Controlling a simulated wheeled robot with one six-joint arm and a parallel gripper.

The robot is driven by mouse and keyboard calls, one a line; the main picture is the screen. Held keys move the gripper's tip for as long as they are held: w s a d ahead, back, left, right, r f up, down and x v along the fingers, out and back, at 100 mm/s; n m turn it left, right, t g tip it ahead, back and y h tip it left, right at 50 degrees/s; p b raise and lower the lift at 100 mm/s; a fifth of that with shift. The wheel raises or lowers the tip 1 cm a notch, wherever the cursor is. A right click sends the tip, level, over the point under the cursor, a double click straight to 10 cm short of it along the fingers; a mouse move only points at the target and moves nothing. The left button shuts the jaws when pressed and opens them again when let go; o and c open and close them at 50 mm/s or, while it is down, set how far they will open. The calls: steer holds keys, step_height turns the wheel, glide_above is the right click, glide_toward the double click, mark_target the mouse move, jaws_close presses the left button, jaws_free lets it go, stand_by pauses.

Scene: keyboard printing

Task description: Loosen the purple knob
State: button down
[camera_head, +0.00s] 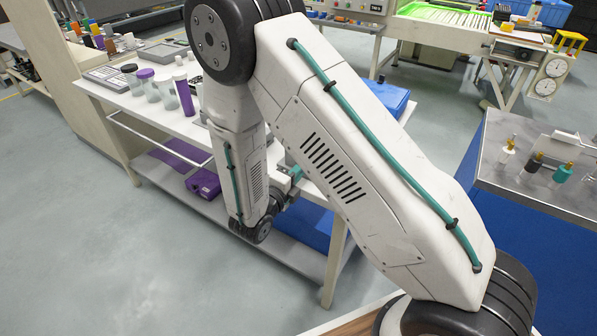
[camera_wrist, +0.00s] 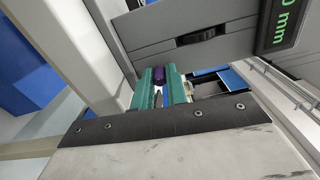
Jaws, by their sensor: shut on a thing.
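The purple knob (camera_wrist: 160,71) shows in the wrist view, just below the edge of a grey panel. My gripper (camera_wrist: 159,82) has green fingers, one on each side of the knob, and is shut on it. Only a small part of the knob shows between the fingertips. In the head view my own arm covers the knob, and I cannot make it out there.
In the head view, a white table (camera_head: 123,95) carries several jars. A metal-topped bench (camera_head: 500,140) stands at right.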

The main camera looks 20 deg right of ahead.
steer(key=n, duration=0.4)
steer(key=shift+n, duration=2.2)
steer(key=c, duration=1.4)
jaws_free()
steer(key=v, duration=0.8)
steer(key=shift+w, duration=0.1)
